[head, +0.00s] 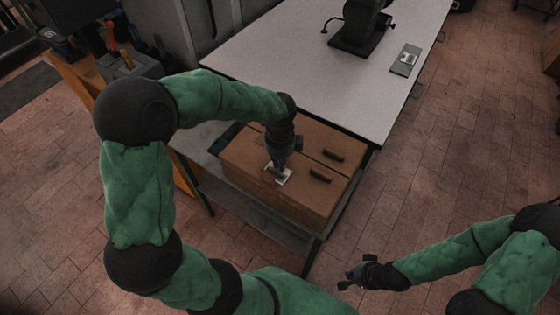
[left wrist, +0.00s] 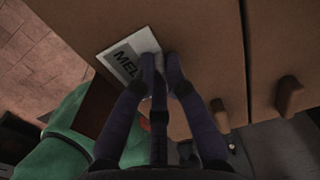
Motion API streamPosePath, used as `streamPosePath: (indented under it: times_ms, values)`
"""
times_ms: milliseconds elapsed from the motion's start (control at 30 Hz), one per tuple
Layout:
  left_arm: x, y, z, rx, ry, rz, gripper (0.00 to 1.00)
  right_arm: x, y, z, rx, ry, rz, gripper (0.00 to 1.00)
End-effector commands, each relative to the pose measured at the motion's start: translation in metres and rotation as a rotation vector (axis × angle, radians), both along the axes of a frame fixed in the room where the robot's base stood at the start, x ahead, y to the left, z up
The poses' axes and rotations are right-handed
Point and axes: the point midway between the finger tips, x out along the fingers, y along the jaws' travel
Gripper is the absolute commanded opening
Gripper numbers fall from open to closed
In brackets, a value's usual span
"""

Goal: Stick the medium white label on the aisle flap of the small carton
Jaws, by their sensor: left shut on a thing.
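A brown carton (head: 240,158) with a closed top split by a seam sits on a low stand. My left gripper (head: 281,168) points down over the carton's near flap, shut on a white label (head: 285,178). In the left wrist view the label (left wrist: 127,53) lies close along the brown flap (left wrist: 195,40), with dark letters starting "MEL" on a grey panel. The fingertips (left wrist: 161,58) hold its right end; I cannot tell whether the label touches the flap. My right gripper (head: 355,274) is away from the carton, over the floor, and looks open and empty.
Two dark handle-like pieces (head: 333,155) stand up from the carton top, right of the label. A white table (head: 300,65) behind holds a black machine (head: 358,28) and a small grey plate (head: 405,60). An orange-sided bench stands at left. Tiled floor is open at right.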

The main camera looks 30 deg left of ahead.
Motion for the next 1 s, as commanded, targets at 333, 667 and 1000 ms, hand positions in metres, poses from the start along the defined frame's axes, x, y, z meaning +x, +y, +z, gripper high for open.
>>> streamPosePath:
  times_ms: [333, 667, 1000]
  values:
    - [-0.0029, -0.0010, -0.0040, 0.000, 0.010, -0.003, 0.41, 0.0000, 0.0000, -0.0005, 0.000, 0.000, 0.000, 0.00]
    - [-0.0031, -0.0010, -0.0038, 0.000, 0.010, -0.003, 0.41, 0.0000, 0.0000, -0.0005, 0.000, 0.000, 0.000, 0.00]
    - [-0.0019, -0.0005, -0.0025, -0.001, 0.006, -0.002, 0.67, 0.0000, 0.0000, -0.0003, 0.000, 0.000, 0.000, 0.00]
